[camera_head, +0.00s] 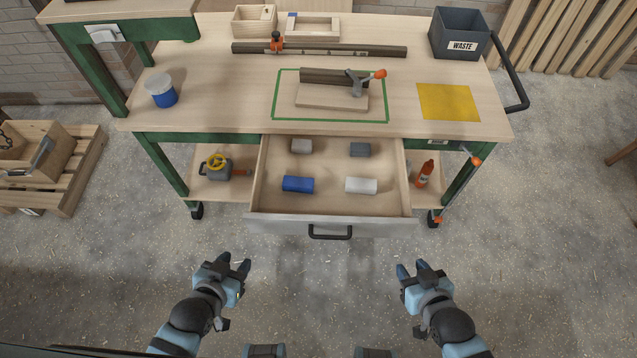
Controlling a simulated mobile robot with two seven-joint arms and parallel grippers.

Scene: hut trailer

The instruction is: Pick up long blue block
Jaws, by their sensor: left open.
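A long blue block (298,184) lies in the front left of the open drawer (330,205) under the workbench. A long white block (361,185) lies to its right. Behind them are a short grey block (301,146) and a darker blue-grey block (360,149). My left gripper (235,264) is open and empty, in front of the drawer and below left of the blue block. My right gripper (414,269) is in front of the drawer at the right, with its fingers apart and nothing between them. Neither gripper touches a block.
The drawer front with its black handle (330,232) stands between my grippers and the blocks. The workbench top (220,90) overhangs the drawer's back. A valve (217,167) and an orange bottle (425,173) stand on the lower shelf. The floor before the drawer is clear.

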